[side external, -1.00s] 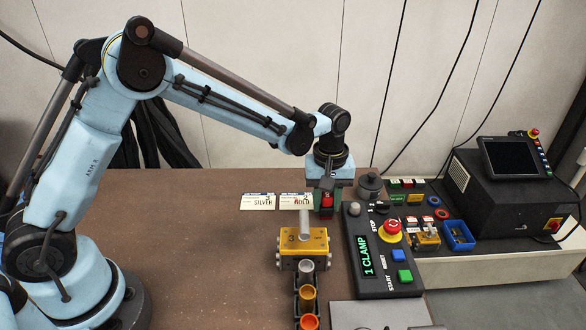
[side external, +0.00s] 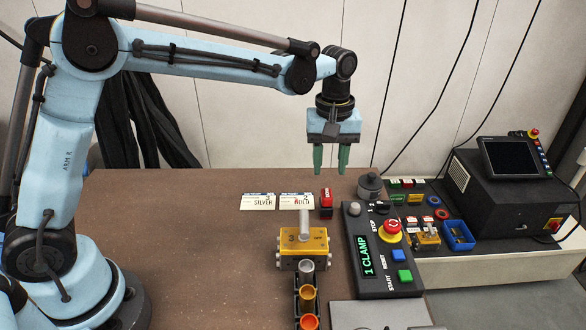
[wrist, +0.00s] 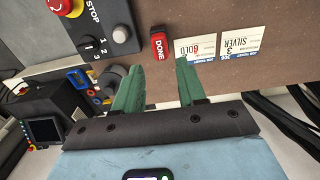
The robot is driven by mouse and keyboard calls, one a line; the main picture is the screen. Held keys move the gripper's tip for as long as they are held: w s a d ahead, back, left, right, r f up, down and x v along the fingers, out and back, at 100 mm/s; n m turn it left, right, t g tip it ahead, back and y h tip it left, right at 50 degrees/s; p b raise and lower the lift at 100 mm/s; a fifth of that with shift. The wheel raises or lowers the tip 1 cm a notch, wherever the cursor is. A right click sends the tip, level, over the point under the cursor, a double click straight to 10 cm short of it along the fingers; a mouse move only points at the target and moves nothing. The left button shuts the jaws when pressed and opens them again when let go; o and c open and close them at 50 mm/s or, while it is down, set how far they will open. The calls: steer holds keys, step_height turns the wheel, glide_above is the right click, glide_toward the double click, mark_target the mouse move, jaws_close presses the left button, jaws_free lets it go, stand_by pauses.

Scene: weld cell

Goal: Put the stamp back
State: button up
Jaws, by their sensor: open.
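A control box (side external: 376,262) with buttons and a grey round knob-topped object (side external: 370,186) are at right. The table's left part is clear.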

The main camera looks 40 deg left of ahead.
steer(key=shift+r, duration=0.8)
steer(key=s+a+r+m+t, duration=0.3)
steer(key=s+a+r+m, duration=0.15)
steer(key=s, duration=0.35)
steer(key=s+a+f+m+t, duration=0.3)
steer(key=s+a+m+t, duration=0.1)
steer(key=s, duration=0.5)
steer(key=shift+a+f, duration=0.25)
steer(key=shift+a, duration=0.05)
steer(key=shift+s+m, duration=0.1)
steer(key=shift+m, duration=0.15)
